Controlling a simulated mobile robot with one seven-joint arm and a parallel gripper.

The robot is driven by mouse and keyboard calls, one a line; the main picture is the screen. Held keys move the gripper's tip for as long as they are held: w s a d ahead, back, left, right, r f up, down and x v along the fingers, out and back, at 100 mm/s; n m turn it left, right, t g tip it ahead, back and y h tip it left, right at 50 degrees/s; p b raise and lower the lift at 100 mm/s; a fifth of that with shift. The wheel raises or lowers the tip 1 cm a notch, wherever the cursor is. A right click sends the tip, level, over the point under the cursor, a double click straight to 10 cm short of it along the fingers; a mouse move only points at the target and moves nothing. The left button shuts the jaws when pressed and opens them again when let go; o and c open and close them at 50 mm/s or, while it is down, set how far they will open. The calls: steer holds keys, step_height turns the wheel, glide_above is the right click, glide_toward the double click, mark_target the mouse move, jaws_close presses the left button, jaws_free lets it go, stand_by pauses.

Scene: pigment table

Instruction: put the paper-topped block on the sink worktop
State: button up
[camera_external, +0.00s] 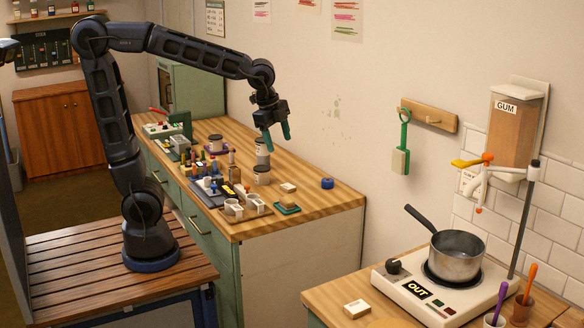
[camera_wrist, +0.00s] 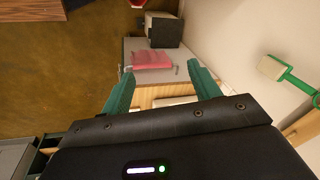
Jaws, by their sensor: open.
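My gripper (camera_external: 277,143) is open and empty, high above the far side of the wooden bench (camera_external: 325,199). In the wrist view its two green fingers stand wide apart, with nothing between the fingertips (camera_wrist: 160,70). A small pale-topped block (camera_external: 288,187) lies on the bench near the wall, below and right of my gripper. I cannot tell which is the paper-topped block. No sink basin is clearly visible.
Jars, small bottles and trays crowd the bench's middle. A blue roll (camera_external: 327,183) lies near its right end. A pot (camera_external: 455,255) stands on the hot plate (camera_external: 410,286). A green-handled brush (camera_external: 401,145) hangs on the wall. The wrist view shows a pink cloth (camera_wrist: 152,60).

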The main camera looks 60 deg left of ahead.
steer(key=s+a+f+n+t, duration=0.1)
steer(key=s+a+f+n, duration=0.1)
steer(key=s+a+n, duration=1.2)
steer(key=s+a, duration=0.2)
steer(key=a, duration=0.1)
steer(key=shift+a+f+t, duration=0.15)
steer(key=shift+a+t, duration=0.25)
